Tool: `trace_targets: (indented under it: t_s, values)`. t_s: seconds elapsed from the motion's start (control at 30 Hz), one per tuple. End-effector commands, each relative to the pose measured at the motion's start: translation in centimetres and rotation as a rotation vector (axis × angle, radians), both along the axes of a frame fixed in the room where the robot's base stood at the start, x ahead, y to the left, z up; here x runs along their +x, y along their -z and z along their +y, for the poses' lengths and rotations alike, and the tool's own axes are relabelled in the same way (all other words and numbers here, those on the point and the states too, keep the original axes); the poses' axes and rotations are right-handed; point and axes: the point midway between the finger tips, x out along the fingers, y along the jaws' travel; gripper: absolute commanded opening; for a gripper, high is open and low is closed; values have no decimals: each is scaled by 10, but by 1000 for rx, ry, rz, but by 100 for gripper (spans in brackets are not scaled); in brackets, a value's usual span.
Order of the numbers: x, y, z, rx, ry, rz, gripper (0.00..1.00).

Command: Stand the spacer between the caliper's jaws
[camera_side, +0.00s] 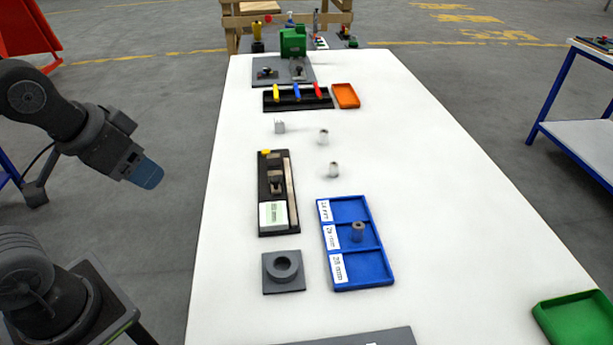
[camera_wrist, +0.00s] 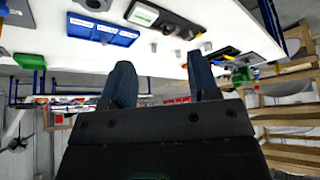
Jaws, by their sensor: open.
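The caliper (camera_side: 292,195) lies in a narrow black holder left of the blue tray, with a pale display at its near end; it also shows in the wrist view (camera_wrist: 170,20). Its jaws are too small to judge. Three small grey spacers stand loose on the table: one at the left (camera_side: 279,127), one to its right (camera_side: 323,136) and one nearer (camera_side: 333,169). Another grey spacer (camera_side: 358,231) stands upright in the blue tray's middle compartment. My gripper (camera_side: 150,177) is raised off the table's left side, far from them. Its blue fingers (camera_wrist: 160,80) are apart and empty.
The blue tray (camera_side: 391,277) has three labelled compartments. A grey block with a ring (camera_side: 283,268) sits near the caliper. A black rack with coloured tools (camera_side: 297,98), an orange tray (camera_side: 345,96) and a green machine (camera_side: 293,41) stand farther back. A green tray (camera_side: 577,322) is front right.

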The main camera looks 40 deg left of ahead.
Motion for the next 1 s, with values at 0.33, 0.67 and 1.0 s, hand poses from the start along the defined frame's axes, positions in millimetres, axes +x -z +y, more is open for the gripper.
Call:
trace_targets:
  t_s: [0.33, 0.67, 1.0]
  values:
    - [45, -27, -3, -22, -86, 44, 55]
    - [171, -51, -24, -52, -339, 122, 55]
    - [297, -3, -68, -50, -621, 143, 55]
